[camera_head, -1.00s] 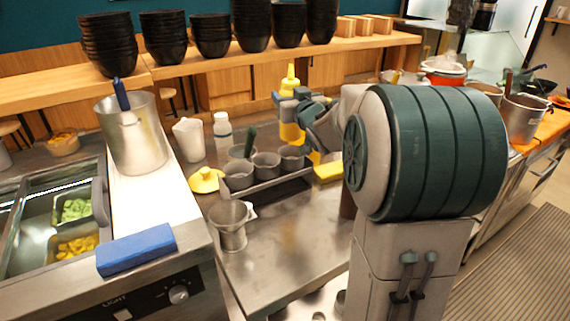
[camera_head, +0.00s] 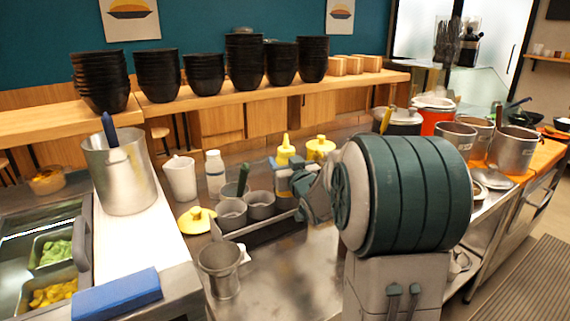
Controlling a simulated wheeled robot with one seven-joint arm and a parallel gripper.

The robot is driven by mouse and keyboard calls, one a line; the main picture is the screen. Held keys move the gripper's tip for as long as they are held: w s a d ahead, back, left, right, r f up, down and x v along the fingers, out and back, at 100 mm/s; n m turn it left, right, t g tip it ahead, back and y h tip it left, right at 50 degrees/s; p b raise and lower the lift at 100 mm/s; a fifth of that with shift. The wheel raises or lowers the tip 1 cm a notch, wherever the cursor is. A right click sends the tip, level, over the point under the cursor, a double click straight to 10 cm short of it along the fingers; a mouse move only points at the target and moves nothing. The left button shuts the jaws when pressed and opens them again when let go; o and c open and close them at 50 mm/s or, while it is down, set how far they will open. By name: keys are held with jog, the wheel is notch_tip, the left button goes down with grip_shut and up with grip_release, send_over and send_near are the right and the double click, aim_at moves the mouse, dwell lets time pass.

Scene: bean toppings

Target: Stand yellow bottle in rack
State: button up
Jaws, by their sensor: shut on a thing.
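The yellow bottle (camera_head: 285,153) stands roughly upright with its pointed nozzle up. My gripper (camera_head: 285,170) is shut on it at mid-height, and the fingers and wrist hide part of its body. The rack (camera_head: 262,236) is a long grey holder on the steel counter, just left of and in front of my gripper. Grey cups (camera_head: 232,214) stand along its back, one with a green handle in it. My gripper hides the rack's right end. I cannot tell whether the bottle's base touches anything.
A yellow lid (camera_head: 196,220), a white-capped bottle (camera_head: 215,174) and a white jug (camera_head: 181,178) stand left of the rack. A metal cup (camera_head: 220,270) is in front. A yellow-topped container (camera_head: 320,148) is behind my wrist. Bare counter (camera_head: 290,265) lies in front of the rack.

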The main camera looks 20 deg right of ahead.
jog(key=shift+f, duration=0.1)
jog(key=o, duration=0.6)
jog(key=shift+o, duration=0.2)
